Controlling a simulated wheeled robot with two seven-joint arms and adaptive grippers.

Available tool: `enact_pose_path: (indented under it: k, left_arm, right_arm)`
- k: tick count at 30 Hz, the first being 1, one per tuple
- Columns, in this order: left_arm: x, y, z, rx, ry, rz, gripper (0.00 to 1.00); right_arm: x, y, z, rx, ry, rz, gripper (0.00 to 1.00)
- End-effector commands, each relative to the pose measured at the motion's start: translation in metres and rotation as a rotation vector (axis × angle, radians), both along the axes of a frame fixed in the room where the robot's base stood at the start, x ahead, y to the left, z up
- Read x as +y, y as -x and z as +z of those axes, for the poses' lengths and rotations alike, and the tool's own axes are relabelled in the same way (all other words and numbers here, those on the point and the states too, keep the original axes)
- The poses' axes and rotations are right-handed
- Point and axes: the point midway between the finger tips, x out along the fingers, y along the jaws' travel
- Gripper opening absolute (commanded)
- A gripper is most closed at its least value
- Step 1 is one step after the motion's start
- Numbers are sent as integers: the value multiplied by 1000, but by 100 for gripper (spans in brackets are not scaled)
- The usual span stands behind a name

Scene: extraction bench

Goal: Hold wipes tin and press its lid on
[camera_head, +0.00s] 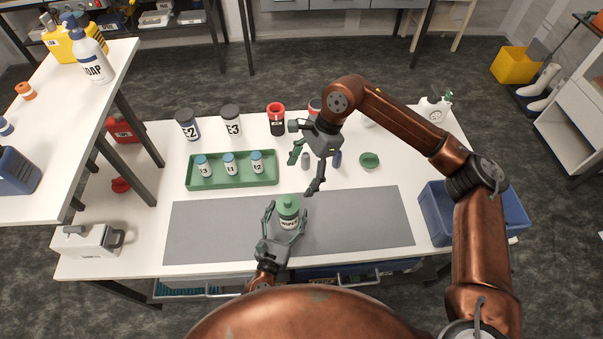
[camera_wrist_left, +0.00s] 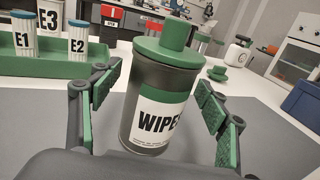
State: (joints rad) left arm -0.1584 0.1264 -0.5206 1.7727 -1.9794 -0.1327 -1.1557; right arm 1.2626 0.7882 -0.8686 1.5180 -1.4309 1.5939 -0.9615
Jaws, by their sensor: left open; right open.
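The wipes tin (camera_head: 289,220) is dark with a white and green label and stands upright on the grey mat. A green lid (camera_wrist_left: 165,46) with a round knob sits on its top; I cannot tell whether it is fully pressed down. My left gripper (camera_head: 288,208) is open, with one finger on each side of the tin. In the left wrist view the tin (camera_wrist_left: 157,110) stands between the spread green finger pads, with a gap at least on the left. My right gripper (camera_head: 306,172) is open and empty, behind the tin and above the bench.
A green tray (camera_head: 232,182) with three small bottles stands behind the mat (camera_head: 360,225). Several jars line the back. A blue bin (camera_head: 437,228) is at the right.

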Motion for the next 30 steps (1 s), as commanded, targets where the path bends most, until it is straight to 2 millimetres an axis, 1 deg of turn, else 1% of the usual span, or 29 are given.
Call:
enact_pose_path:
  k: [5, 9, 15, 18, 21, 30]
  left_arm:
    - [11, 30, -1, 3, -3, -2, 69]
    - [22, 58, -1, 3, -3, -2, 69]
    - [34, 90, 0, 2, -2, -1, 69]
    - [38, 100, -1, 3, -1, -1, 69]
    - [40, 104, 0, 1, 0, 0, 69]
    - [40, 106, 0, 0, 1, 0, 69]
  right_arm:
    - [0, 0, 0, 0, 0, 0, 74]
    - [0, 0, 0, 0, 0, 0, 74]
    - [0, 0, 0, 0, 0, 0, 74]
    - [0, 0, 0, 0, 0, 0, 74]
    - [0, 0, 0, 0, 0, 0, 74]
    - [0, 0, 0, 0, 0, 0, 74]
